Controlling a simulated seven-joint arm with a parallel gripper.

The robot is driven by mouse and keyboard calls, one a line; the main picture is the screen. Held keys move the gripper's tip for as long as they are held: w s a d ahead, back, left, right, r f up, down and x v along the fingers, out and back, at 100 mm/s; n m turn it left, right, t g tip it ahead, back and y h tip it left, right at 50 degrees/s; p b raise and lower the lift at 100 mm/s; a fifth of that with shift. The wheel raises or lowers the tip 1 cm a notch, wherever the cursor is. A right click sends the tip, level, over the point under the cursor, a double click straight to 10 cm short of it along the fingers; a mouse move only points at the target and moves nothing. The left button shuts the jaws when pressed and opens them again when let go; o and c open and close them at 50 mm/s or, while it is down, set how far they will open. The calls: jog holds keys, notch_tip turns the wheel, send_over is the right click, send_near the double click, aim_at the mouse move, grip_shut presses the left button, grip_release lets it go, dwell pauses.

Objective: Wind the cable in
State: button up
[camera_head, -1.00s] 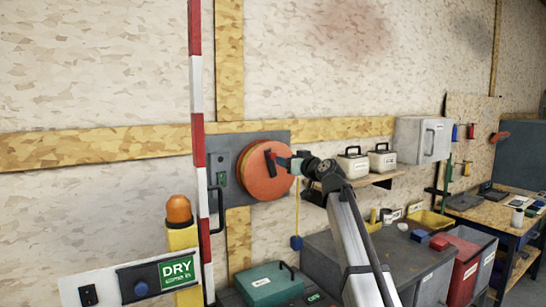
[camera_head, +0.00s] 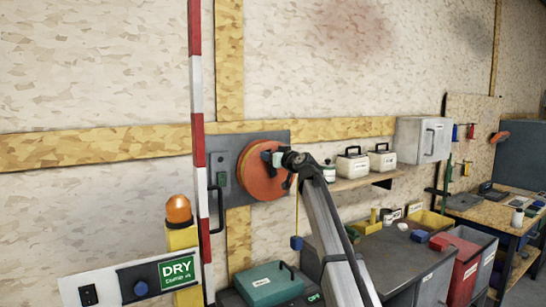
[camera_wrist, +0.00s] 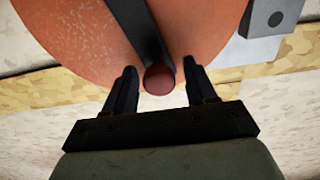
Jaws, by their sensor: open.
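An orange cable reel (camera_head: 258,185) is mounted on a grey wall panel (camera_head: 274,138). In the wrist view the reel's orange face (camera_wrist: 75,32) fills the top. A dark crank arm (camera_wrist: 140,28) runs across it and ends in a dark red knob (camera_wrist: 159,79). My gripper (camera_wrist: 157,77) is open, with one finger on each side of the knob and gaps showing on both sides. In the head view my gripper (camera_head: 272,159) is in front of the reel and hides the knob. A yellow cable (camera_head: 297,215) hangs below the reel with a blue end piece (camera_head: 296,243).
A red-and-white pole (camera_head: 199,130) and an orange beacon (camera_head: 178,210) stand left of the reel. A shelf (camera_head: 352,183) with white boxes is to the right. A teal case (camera_head: 270,285) and a grey bench lie below.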

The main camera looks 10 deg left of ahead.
grip_shut()
dwell(0.3)
jog(key=shift+s+a+f+n, duration=0.15)
jog(key=shift+s+f+n, duration=0.05)
jog(key=shift+s+n, duration=0.1)
dwell(0.6)
